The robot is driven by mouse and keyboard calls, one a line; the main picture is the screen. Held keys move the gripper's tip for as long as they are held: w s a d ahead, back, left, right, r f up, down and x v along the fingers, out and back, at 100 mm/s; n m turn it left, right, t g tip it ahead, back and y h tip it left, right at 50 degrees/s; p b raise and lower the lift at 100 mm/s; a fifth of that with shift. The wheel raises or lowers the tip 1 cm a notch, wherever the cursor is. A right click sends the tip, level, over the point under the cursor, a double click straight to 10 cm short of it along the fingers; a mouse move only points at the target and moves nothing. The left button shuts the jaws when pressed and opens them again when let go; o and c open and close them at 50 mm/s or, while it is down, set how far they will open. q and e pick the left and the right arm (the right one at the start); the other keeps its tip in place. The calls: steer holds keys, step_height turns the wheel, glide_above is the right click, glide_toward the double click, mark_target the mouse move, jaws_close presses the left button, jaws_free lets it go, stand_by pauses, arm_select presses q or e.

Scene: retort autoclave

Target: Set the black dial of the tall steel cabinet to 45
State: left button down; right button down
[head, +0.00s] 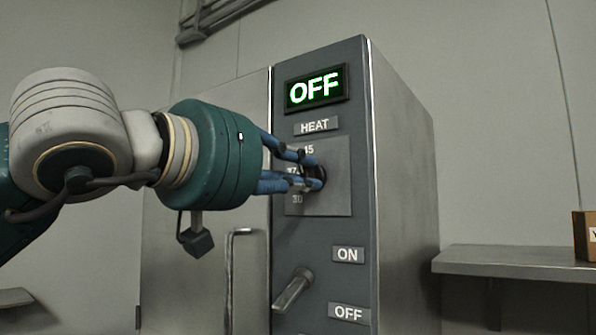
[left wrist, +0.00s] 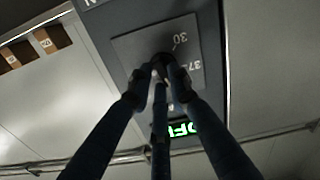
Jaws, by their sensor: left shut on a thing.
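The tall steel cabinet (head: 405,170) has a dark control strip on its front. The black dial (head: 322,177) sits on a square grey plate below the HEAT label, with marks such as 15 and 30 around it. My left gripper (head: 312,176) comes in from the left, its blue fingers shut on the dial. In the left wrist view the fingers close around the dial (left wrist: 163,62), with 30 and part of another number showing. The fingers hide the dial's pointer, so its setting cannot be read. My right gripper is not in view.
A lit green OFF display (head: 315,88) is above the dial. A lever (head: 292,290) sits lower, between ON and OFF labels. The door handle (head: 230,280) is below my left arm. A steel shelf (head: 515,263) with a brown box (head: 585,237) is at the right.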

arm_select(q)
steer(key=shift+d+f, duration=0.1)
steer(key=shift+f, duration=0.2)
steer(key=c, duration=1.7)
jaws_free()
steer(key=shift+c, duration=0.2)
steer(key=shift+o, duration=0.8)
steer(key=shift+r, duration=0.2)
steer(key=v, duration=1.2)
